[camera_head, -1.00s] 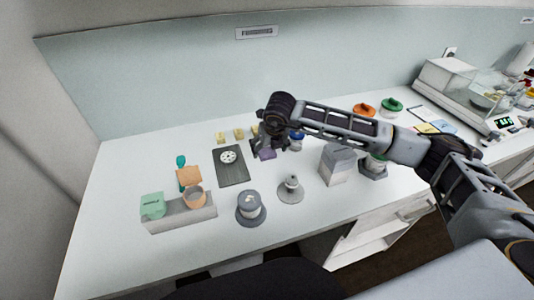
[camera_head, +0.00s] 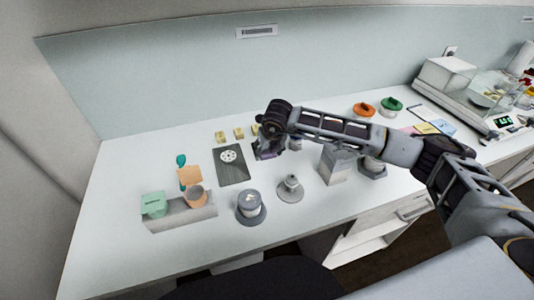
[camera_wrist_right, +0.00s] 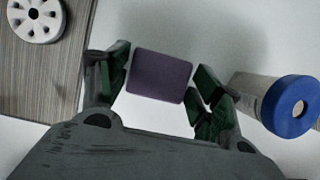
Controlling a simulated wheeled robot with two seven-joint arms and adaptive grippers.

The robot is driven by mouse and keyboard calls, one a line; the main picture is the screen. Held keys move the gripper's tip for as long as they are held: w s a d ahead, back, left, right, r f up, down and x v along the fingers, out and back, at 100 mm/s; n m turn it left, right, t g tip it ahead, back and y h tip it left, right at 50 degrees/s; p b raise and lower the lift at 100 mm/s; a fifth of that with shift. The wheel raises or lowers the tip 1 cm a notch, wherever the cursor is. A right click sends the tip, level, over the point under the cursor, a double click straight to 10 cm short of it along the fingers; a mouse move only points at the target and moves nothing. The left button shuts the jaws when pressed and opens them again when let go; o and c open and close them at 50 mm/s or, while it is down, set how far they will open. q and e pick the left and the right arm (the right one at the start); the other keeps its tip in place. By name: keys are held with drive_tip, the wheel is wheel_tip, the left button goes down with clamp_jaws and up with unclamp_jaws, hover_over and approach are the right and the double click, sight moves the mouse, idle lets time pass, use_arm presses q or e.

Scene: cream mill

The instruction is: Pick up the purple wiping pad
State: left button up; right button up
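The purple wiping pad (camera_wrist_right: 160,76) lies between the two fingers of my right gripper (camera_wrist_right: 162,78) in the right wrist view, with one finger close to each short side. Narrow gaps seem to show at the sides, so the gripper looks open around the pad. In the head view the right gripper (camera_head: 267,150) is low over the table at the pad's place, and the gripper and wrist hide most of the pad. My left gripper is not in view.
A dark board with a white holed disc (camera_head: 231,165) lies just left of the gripper. A blue-topped cylinder (camera_wrist_right: 290,105) stands close on its right. Small yellow blocks (camera_head: 239,133) are behind. A grey container (camera_head: 250,206) and a small weight-like piece (camera_head: 290,188) stand in front.

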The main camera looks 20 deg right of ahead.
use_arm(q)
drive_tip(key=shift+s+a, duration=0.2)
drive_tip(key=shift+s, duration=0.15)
use_arm(e)
drive_tip(key=shift+c, duration=1.2)
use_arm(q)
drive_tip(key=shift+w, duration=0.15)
